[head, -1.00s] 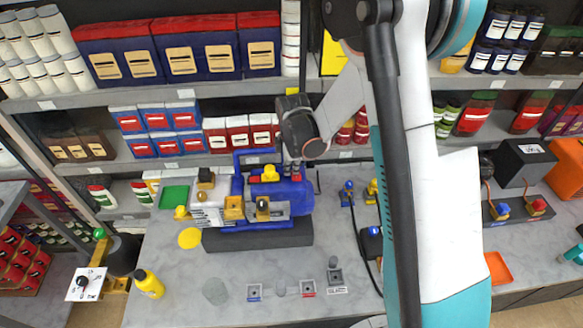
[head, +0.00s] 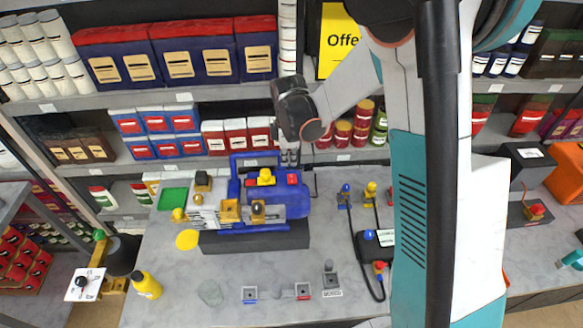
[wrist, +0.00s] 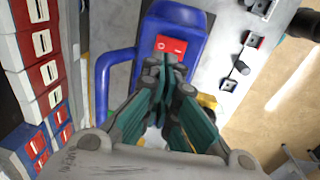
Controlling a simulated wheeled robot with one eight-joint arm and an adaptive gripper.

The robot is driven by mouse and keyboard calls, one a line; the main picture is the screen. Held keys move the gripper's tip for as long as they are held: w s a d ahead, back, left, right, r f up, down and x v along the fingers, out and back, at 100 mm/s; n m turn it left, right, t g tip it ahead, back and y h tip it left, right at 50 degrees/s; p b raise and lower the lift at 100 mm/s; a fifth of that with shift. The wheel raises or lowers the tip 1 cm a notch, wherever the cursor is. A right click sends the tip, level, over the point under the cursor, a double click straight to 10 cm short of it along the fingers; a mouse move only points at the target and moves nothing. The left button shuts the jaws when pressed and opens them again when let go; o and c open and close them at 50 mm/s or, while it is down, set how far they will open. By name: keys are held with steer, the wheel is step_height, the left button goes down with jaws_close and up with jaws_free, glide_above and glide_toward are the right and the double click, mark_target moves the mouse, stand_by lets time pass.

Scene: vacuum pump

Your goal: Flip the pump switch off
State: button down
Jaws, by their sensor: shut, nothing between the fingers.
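The blue vacuum pump (head: 290,200) stands on its black base on the grey bench, left of centre in the head view. Its red rocker switch (head: 292,179) is on top at the right. In the wrist view the switch (wrist: 171,46) shows a round mark and a bar mark; I cannot tell which side is pressed. My gripper (head: 289,158) is shut and empty, just behind and apparently above the switch. In the wrist view the closed fingertips (wrist: 171,68) point at the switch's near edge and hide a little of it; contact cannot be told.
A blue handle (wrist: 103,85) rises beside the pump body. Shelves with boxes (head: 240,134) and cans stand close behind my gripper. A black box with a cable (head: 375,243) lies right of the pump. Small labelled blocks (head: 302,290) are at the front of the bench.

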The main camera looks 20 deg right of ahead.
step_height(320, 180, up, 8)
steer(key=shift+w+a+f+b, duration=0.2)
steer(key=shift+w+b, duration=0.1)
steer(key=shift+w, duration=0.1)
stand_by(0.3)
